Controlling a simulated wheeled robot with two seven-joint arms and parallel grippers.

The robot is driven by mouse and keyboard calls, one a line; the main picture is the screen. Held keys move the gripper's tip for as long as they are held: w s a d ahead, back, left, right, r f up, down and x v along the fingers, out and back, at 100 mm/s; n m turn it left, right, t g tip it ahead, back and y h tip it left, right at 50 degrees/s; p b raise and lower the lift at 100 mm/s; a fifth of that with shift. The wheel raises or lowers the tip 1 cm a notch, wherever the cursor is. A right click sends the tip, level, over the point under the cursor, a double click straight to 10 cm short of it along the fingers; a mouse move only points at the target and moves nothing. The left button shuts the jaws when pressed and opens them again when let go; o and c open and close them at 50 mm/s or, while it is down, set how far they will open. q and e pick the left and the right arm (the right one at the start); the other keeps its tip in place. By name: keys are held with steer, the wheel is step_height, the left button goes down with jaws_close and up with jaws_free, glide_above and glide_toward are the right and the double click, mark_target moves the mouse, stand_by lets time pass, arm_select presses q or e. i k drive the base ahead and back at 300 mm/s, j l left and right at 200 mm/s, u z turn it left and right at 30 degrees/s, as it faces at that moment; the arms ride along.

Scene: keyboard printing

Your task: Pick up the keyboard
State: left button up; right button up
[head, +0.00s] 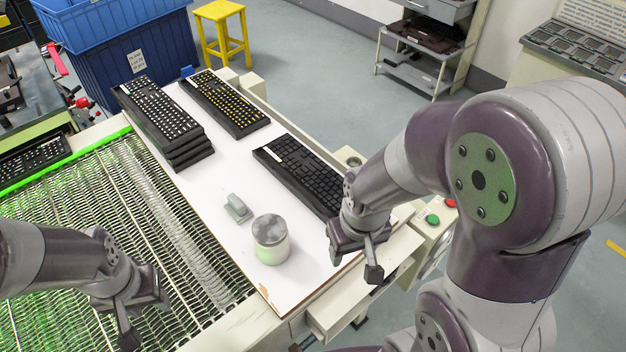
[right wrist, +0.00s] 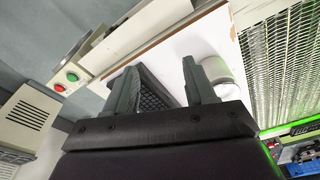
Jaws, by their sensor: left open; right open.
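A black keyboard (head: 297,172) lies flat on the white board, its near end beside and partly behind my right gripper (head: 356,264). That gripper is open and empty, over the board's right edge. In the right wrist view the same keyboard (right wrist: 158,96) shows between the two spread fingers (right wrist: 160,85); I cannot tell the height gap. A second keyboard with yellow-marked keys (head: 227,101) lies farther back. A stack of black keyboards (head: 163,118) stands to its left. My left gripper (head: 143,318) is open and empty above the mesh conveyor at lower left.
The white board (head: 205,205) has bare room in its middle. A round grey-topped jar (head: 270,240) and a small grey block (head: 237,208) stand on it, left of the right gripper. The mesh conveyor (head: 150,215) runs alongside. A button box (head: 433,218) sits at the right edge.

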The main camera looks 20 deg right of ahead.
mark_target(316, 185)
steer(key=l+u, duration=0.1)
steer(key=u, duration=0.35)
steer(key=l+u, duration=0.1)
steer(key=u, duration=0.35)
steer(key=l+u, duration=0.1)
steer(key=u, duration=0.35)
steer(key=l+u, duration=0.1)
steer(key=u, duration=0.35)
steer(key=k+l, duration=0.4)
steer(key=l, duration=0.15)
steer(key=k+l, duration=0.4)
steer(key=l, duration=0.15)
